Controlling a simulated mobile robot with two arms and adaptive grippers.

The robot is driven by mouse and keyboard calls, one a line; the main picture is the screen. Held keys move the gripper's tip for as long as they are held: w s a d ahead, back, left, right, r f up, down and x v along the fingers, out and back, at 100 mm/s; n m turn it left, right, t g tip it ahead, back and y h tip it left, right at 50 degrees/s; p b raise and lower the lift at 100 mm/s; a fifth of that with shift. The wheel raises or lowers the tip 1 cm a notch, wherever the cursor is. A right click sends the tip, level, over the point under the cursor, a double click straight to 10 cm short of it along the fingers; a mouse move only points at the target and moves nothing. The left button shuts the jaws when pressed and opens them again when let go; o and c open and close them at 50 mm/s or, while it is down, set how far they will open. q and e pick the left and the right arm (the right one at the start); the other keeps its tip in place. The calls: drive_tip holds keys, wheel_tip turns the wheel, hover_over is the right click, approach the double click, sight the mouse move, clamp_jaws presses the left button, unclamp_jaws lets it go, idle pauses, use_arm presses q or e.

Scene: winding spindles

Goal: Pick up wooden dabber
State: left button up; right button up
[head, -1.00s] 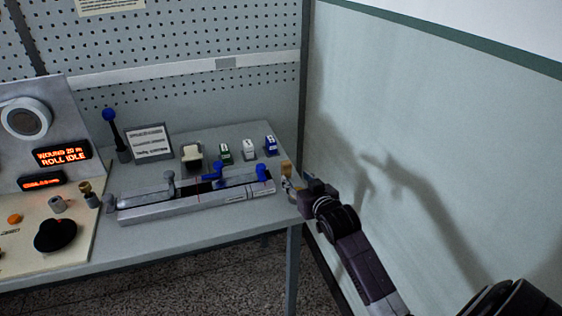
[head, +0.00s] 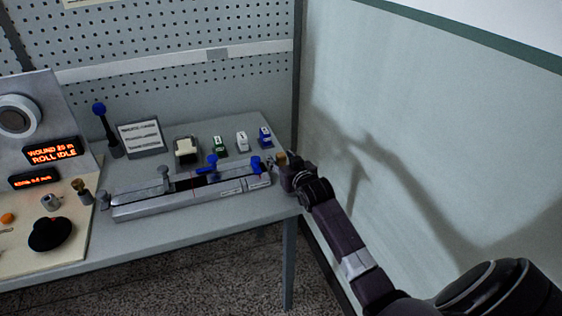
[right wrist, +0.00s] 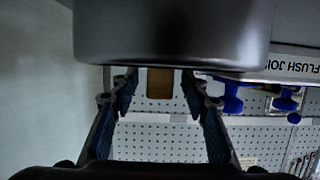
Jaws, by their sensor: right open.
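The wooden dabber, a small brown block (head: 281,157), is at the right end of the table, just beyond the end of the metal rail fixture. In the right wrist view the brown block (right wrist: 160,82) appears between the two fingers, with a gap on each side. My right gripper (head: 277,166) reaches in from the right at the table's right edge, close to the dabber and partly overlapping it in the head view. Its fingers (right wrist: 160,95) are apart and empty. A large dark rounded shape hides the top of the right wrist view. My left gripper is not in view.
The metal rail fixture (head: 180,204) with blue knobs lies left of the dabber. Several small dispensers (head: 242,141) and a sign stand behind it. A winder panel (head: 45,215) is at the left. The side wall (head: 400,120) is close on the right of my arm.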

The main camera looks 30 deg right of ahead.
sight(281, 155)
drive_tip(key=shift+w+f, duration=0.1)
drive_tip(key=shift+w, duration=0.1)
drive_tip(key=shift+c, duration=0.6)
clamp_jaws()
wheel_tip(281, 155, up, 20)
drive_tip(key=shift+b, duration=0.45)
